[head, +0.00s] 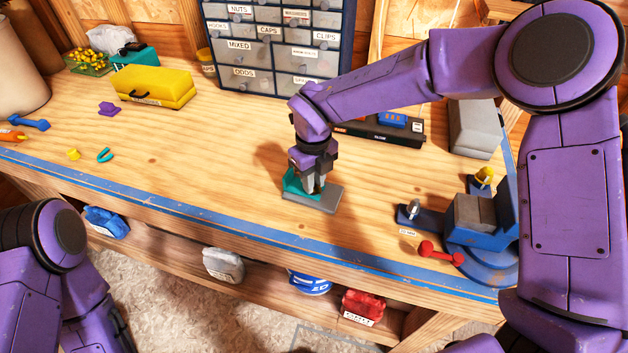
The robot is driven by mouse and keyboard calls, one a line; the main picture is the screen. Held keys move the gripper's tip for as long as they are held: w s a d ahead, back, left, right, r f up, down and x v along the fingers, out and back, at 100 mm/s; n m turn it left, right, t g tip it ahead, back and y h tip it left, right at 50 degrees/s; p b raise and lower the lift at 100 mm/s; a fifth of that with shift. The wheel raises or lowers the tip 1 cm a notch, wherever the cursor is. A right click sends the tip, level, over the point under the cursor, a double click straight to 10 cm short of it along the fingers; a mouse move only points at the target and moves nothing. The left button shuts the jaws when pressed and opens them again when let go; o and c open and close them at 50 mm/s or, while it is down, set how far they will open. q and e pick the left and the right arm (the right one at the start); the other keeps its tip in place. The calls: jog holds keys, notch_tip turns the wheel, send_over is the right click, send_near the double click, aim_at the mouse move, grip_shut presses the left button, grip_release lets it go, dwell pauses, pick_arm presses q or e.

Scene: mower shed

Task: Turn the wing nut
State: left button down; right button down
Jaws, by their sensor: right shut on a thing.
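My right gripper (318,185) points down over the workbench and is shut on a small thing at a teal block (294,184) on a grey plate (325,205). The fingers hide most of that thing, which I take to be the wing nut; its wings cannot be made out. The teal block shows to the left of the fingers, and the plate lies flat on the wood. My left arm shows at the lower left, but its gripper is out of view.
A blue vise (470,235) stands at right, with a red dumbbell-shaped piece (440,253) beside it. A black strip (385,128) and drawer cabinet (280,40) are behind. A yellow toolbox (155,88) is back left. The bench left of the plate is mostly clear.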

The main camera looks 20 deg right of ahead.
jog(key=m+b, duration=0.1)
jog(key=m, duration=0.1)
jog(key=m+b, duration=0.2)
jog(key=shift+f, duration=0.3)
jog(key=shift+r+m+b, duration=0.1)
jog(key=shift+m+b, duration=1.1)
jog(key=shift+m, duration=0.5)
jog(key=shift+s, duration=0.1)
jog(key=c, duration=1.1)
grip_release()
jog(key=shift+o, duration=0.6)
jog(key=shift+w, duration=0.2)
notch_tip(320, 180, up, 11)
jog(key=b, duration=0.1)
jog(key=shift+f, duration=0.2)
jog(key=shift+w, duration=0.1)
